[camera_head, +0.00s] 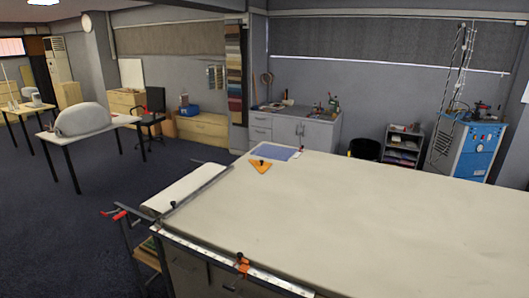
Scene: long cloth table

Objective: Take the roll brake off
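A red and black handle-like part (118,214) sticks out past the table's left corner. An orange and black clamp-like piece (242,264) sits on the pale ruler strip (205,256) along the near edge. I cannot tell for certain which of these parts is the roll brake. Neither of my grippers is in view.
An orange triangle (260,166) and a blue mat (275,152) lie at the table's far left. The rest of the tabletop is clear. A grey cabinet (295,130), a small shelf (403,146) and a blue machine (470,148) stand behind. Open floor is at the left.

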